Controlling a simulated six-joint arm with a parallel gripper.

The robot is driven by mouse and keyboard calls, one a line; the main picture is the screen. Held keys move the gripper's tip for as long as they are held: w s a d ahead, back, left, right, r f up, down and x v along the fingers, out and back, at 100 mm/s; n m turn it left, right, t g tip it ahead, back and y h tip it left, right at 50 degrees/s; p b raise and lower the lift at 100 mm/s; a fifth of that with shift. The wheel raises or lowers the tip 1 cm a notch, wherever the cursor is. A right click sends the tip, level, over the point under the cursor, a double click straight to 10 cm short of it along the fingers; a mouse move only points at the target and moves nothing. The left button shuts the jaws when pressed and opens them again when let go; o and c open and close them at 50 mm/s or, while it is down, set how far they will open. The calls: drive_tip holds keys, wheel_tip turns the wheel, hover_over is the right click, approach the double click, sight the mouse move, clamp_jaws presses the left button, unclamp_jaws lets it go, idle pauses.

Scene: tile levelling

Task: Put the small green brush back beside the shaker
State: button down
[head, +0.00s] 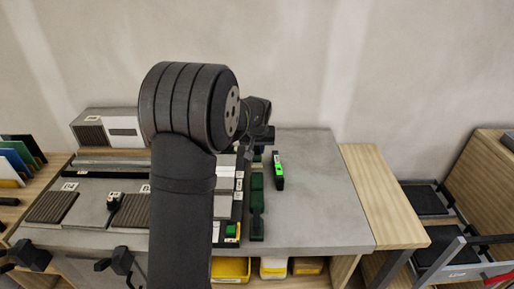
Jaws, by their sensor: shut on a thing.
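My gripper (262,136) is at the end of the arm, above the back of the grey worktop (320,200). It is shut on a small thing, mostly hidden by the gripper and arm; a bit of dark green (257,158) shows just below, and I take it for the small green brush. A black piece with a bright green face (278,170) is just right of and below the gripper, apart from the dark green blocks (257,191). I cannot pick out the shaker for sure; my arm covers the middle of the worktop.
Ribbed dark tiles (53,207) and a small black-and-white object (114,201) are at left. A grey-white box (108,130) stands at the back left. Yellow bins (232,269) sit below the front edge. The worktop's right side is clear. A metal-framed cart (450,245) is at far right.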

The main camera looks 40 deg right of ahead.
drive_tip(key=shift+f, duration=1.4)
drive_tip(key=c, duration=0.9)
unclamp_jaws()
drive_tip(key=shift+r, duration=4)
